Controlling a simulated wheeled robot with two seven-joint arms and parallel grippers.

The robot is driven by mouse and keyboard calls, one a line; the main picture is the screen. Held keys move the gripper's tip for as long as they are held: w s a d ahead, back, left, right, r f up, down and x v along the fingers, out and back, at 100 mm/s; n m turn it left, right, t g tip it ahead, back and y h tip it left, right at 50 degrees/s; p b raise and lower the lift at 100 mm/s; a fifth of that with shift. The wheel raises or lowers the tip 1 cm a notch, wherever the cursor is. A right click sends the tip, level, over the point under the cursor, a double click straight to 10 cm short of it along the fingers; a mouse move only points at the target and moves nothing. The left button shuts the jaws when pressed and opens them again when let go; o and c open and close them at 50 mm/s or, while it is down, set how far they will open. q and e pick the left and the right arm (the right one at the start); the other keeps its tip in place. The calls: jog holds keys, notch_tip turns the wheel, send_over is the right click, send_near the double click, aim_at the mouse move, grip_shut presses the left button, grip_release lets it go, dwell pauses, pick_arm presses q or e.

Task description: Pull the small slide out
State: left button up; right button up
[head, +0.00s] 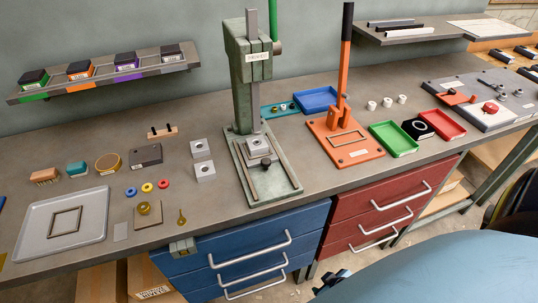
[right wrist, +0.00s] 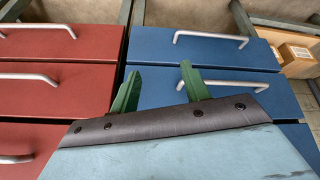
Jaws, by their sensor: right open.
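The green fly press (head: 250,75) stands upright on the bench in the middle of the head view. On its base, under the ram, is a small pale metal slide (head: 257,145) with a dark knob (head: 265,163) at its front. My right gripper (head: 331,284) is low in front of the drawers, well apart from the slide. In the right wrist view its green fingers (right wrist: 160,88) are spread and empty. My left gripper is not in view.
An orange lever press (head: 345,138) stands right of the fly press, with green (head: 393,139) and red (head: 447,124) trays beyond. Metal blocks (head: 204,172) and small parts lie to the left. Blue drawers (head: 245,255) and red drawers (head: 385,200) with protruding handles are below the bench.

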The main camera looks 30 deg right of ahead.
jog(key=w+d+r+t, duration=0.1)
jog(key=w+r, duration=0.3)
jog(key=r, duration=0.3)
jog(key=t+y+p, duration=0.1)
jog(key=t+p, duration=0.2)
jog(key=t, duration=0.2)
send_near(267, 161)
jog(key=s+d+f, duration=0.3)
jog(key=s+f, duration=0.3)
notch_tip(267, 161, up, 6)
jog(key=w+a+t+y, duration=0.1)
jog(key=w+t+y, duration=0.1)
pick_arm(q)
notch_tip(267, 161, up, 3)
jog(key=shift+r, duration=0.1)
pick_arm(e)
jog(key=shift+n, duration=0.4)
jog(key=x, duration=1.2)
jog(key=shift+w+a+f, duration=0.1)
jog(key=shift+w+f, duration=0.05)
jog(key=shift+f, duration=0.1)
jog(key=shift+c, duration=0.4)
grip_shut()
